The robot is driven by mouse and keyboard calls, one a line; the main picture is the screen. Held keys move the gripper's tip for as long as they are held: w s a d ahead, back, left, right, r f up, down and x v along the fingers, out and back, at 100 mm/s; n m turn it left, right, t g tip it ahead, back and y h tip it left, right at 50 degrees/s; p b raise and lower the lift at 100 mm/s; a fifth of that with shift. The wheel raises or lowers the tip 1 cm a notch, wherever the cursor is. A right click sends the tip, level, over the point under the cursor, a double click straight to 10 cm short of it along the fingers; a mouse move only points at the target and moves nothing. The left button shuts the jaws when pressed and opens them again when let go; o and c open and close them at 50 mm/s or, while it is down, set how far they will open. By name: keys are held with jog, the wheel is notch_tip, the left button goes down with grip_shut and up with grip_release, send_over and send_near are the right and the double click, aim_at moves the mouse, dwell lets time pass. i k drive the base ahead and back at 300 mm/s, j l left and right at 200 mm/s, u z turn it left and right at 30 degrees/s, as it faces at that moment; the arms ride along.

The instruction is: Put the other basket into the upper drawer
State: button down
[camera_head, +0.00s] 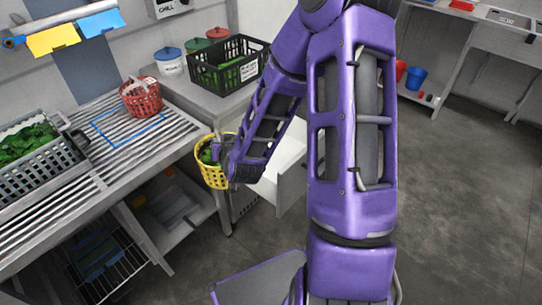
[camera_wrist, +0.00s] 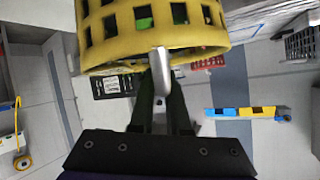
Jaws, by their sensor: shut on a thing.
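A yellow basket (camera_head: 213,176) with greens in it hangs off the front of the counter, held in the air. My gripper (camera_head: 226,160) is shut on its rim side. In the wrist view the yellow basket (camera_wrist: 150,48) fills the top, and my fingers (camera_wrist: 162,85) close on a pale part at its edge. A red basket (camera_head: 141,100) stands on the ribbed drainboard, by a blue outlined square. A pulled-out white drawer (camera_head: 290,183) lies just right of the yellow basket, partly hidden behind my arm; its inside is mostly hidden.
A black crate (camera_head: 222,82) with greens stands on the back counter beside lidded pots (camera_head: 169,65). A grey crate (camera_head: 68,158) of greens sits at left. An open shelf (camera_head: 172,215) lies under the drainboard. The floor (camera_head: 450,190) at right is clear.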

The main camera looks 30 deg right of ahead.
aim_at(286, 161)
jog(key=i+l+z, duration=0.3)
jog(key=i+l, duration=0.15)
jog(key=l, duration=0.2)
jog(key=i+l, duration=0.15)
jog(key=l, duration=0.15)
